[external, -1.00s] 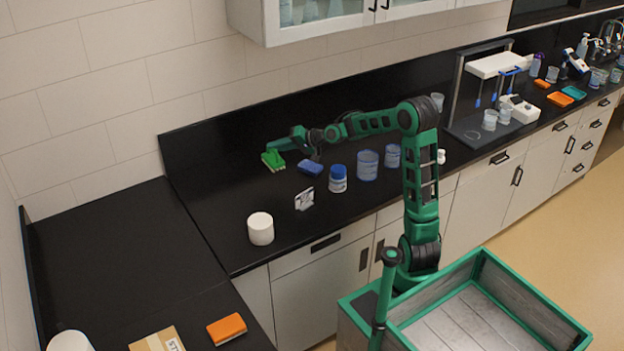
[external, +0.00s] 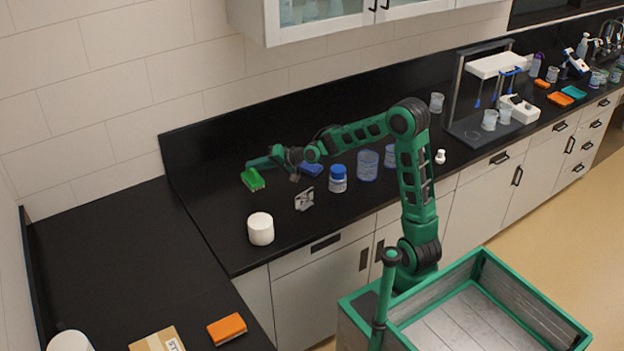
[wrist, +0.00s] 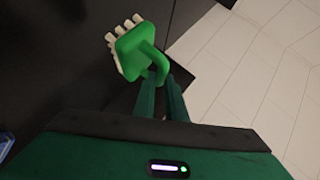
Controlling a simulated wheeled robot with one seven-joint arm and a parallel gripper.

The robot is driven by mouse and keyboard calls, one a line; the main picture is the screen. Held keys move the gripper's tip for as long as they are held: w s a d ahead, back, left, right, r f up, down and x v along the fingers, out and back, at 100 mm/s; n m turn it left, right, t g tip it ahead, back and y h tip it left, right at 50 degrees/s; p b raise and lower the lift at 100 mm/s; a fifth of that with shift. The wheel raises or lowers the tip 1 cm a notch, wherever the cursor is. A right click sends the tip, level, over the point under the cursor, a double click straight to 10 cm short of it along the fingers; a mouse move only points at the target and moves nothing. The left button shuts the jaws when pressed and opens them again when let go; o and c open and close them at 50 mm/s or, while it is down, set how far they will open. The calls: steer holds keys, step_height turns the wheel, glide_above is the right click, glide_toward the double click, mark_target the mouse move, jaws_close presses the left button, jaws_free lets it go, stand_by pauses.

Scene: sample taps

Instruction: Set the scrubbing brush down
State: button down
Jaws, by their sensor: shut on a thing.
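The scrubbing brush (external: 253,179) is green with pale bristles. It is at the far left end of the back counter (external: 215,215), close to the backsplash. My gripper (external: 249,163) is shut on it. In the wrist view the brush (wrist: 130,52) sits at the tips of my gripper (wrist: 160,82), with its looped green handle between the fingers. Its bristles (wrist: 114,36) point to the upper left over the dark surface. I cannot tell whether the bristles touch the counter.
A white cylinder (external: 260,229) stands nearer the front edge. The counter left of it is bare. The tiled wall (external: 100,100) rises behind.

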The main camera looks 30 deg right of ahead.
steer(key=shift+w+d+f, duration=0.65)
steer(key=shift+d+f, duration=0.05)
steer(key=shift+f, duration=0.55)
steer(key=shift+w+d+f, duration=0.65)
steer(key=shift+d+f, duration=0.05)
steer(key=shift+f, duration=0.55)
steer(key=shift+w+d+f, duration=0.65)
steer(key=shift+d+f, duration=0.05)
steer(key=shift+f, duration=0.55)
steer(key=c, duration=1.8)
jaws_free()
steer(key=v, duration=1.2)
steer(key=shift+d, duration=0.15)
